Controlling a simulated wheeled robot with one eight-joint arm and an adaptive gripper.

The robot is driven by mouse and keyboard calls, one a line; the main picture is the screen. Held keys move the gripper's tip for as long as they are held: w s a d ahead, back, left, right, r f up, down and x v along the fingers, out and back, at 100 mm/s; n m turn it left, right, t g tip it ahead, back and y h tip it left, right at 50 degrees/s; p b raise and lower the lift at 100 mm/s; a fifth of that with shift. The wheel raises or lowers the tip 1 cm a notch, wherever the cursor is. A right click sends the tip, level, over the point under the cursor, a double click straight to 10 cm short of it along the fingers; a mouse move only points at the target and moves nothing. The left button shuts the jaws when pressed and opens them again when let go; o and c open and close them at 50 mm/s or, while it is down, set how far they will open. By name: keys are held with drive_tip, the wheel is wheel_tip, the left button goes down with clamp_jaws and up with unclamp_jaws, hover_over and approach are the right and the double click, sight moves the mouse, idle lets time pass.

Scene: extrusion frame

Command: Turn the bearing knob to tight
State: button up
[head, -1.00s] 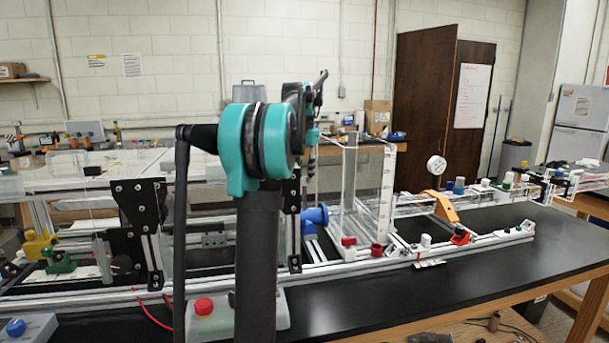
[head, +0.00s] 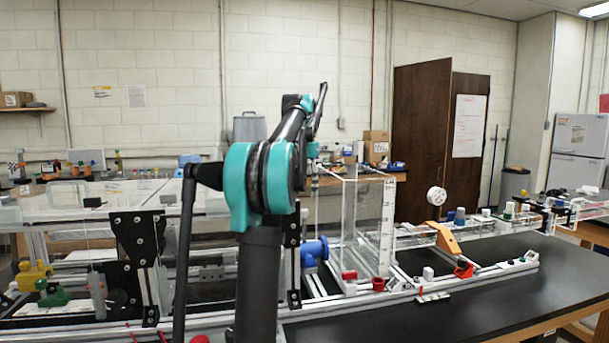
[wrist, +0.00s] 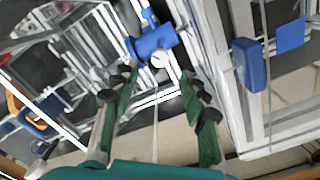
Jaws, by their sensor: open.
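I cannot tell for sure which part is the bearing knob. A blue flanged fitting (head: 315,252) sits on the frame just right of my arm in the head view. A blue fitting (wrist: 153,40) with a pale round end (wrist: 160,61) shows beyond my fingertips in the wrist view. My gripper (wrist: 158,80) is open, its two green fingers apart with nothing between them. In the head view my arm hides much of the frame, and the gripper's fingers are not clear. A white round disc (head: 436,196) stands above an orange bracket (head: 445,236) at right.
A clear upright tank (head: 362,225) stands on the white extrusion rails right of my arm. Black plates (head: 140,240) stand on the left. Blue blocks (wrist: 249,65) sit at right in the wrist view. The black bench top (head: 480,300) is clear at front right.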

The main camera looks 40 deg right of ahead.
wheel_tip(320, 180, up, 6)
drive_tip(key=shift+f, duration=0.15)
idle(0.7)
